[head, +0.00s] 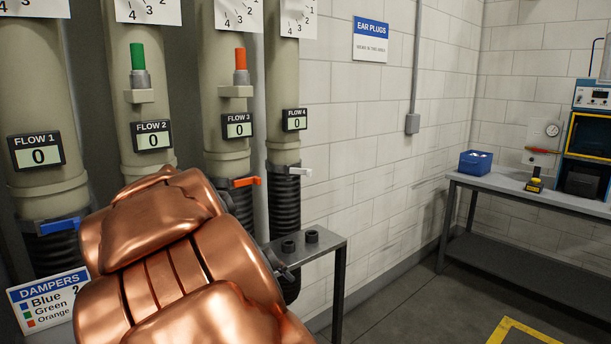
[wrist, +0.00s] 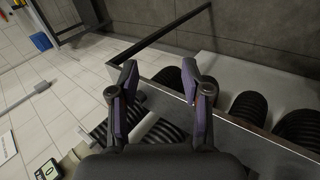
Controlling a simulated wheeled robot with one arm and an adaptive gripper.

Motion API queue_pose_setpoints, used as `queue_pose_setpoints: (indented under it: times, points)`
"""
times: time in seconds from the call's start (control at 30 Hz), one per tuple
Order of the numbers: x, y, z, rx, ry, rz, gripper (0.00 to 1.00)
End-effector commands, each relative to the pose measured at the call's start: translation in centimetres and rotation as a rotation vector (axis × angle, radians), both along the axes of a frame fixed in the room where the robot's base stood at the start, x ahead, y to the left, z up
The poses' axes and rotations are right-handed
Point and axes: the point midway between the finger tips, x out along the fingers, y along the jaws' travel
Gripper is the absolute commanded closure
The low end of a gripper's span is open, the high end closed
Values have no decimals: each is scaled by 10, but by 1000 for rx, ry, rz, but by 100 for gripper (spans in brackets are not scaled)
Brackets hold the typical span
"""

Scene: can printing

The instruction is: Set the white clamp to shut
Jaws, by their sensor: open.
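The white clamp (head: 300,171) is a small white lever on the FLOW 4 pipe, just above its black ribbed hose (head: 286,205). It sticks out to the right in the head view. My gripper (wrist: 160,78) is open, with both fingers spread and nothing held. I cannot tell whether a finger touches the lever. In the head view my copper arm hides most of the gripper.
An orange clamp (head: 246,181) and a blue clamp (head: 60,226) sit on neighbouring pipes. A small grey stand (head: 325,246) with dark knobs is close to the FLOW 4 hose. A workbench (head: 535,188) with a blue bin (head: 475,162) stands at the right. Floor between is clear.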

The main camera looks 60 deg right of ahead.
Motion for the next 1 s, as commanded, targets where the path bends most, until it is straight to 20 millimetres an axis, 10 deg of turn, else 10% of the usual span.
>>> queue_pose_setpoints:
  times: [0.5, 1.0]
  points:
    - [96, -205, 99, -550, 150, 9, 52]
    - [187, -318, 102, -843, 238, 181, 52]
